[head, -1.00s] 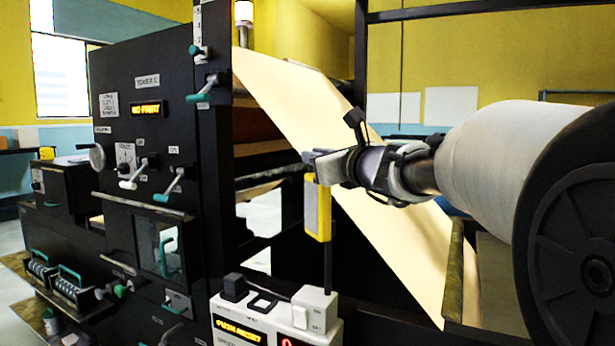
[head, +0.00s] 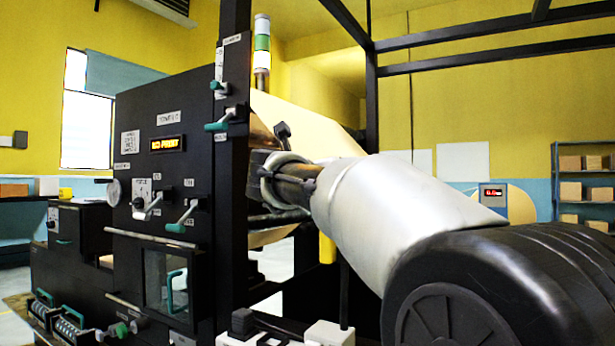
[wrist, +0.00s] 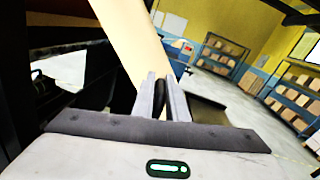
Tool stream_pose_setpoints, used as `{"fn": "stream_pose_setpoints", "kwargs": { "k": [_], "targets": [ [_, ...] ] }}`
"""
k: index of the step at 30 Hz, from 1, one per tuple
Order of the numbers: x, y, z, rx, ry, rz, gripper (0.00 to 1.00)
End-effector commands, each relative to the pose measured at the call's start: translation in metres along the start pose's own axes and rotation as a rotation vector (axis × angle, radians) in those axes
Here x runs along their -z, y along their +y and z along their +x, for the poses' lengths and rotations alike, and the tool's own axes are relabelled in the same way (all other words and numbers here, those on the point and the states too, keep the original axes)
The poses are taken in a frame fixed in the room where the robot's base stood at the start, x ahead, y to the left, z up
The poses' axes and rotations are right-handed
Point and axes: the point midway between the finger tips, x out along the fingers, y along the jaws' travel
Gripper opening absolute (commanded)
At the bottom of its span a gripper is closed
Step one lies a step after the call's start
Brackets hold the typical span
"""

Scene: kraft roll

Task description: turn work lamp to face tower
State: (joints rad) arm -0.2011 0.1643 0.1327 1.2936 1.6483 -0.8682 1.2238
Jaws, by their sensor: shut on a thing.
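In the head view my arm hides the fingertips.
A pale paper web (head: 300,130) slopes down behind my arm. A grey control box (head: 330,333) stands low in front. Black frame bars cross above on the right. Shelves with boxes (wrist: 298,95) stand beyond, past open floor.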

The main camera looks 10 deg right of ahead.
Motion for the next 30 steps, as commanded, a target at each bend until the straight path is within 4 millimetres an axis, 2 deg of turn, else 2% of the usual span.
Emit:
{"fn": "stream_pose_setpoints", "kwargs": {
  "k": [9, 24, 25, 27, 30],
  "targets": [
    [-0.0008, -0.0017, 0.0037, 0.101, 0.018, -0.002, 0.0],
    [0.0008, -0.0036, 0.004, 0.12, 0.021, -0.002, 0.0],
    [0.0009, -0.0036, 0.0041, 0.12, 0.021, -0.002, 0.18],
    [0.0009, -0.0034, 0.0041, 0.119, 0.022, -0.002, 0.29],
    [0.0008, -0.0027, 0.0038, 0.117, 0.021, -0.001, 0.29]
  ]
}}
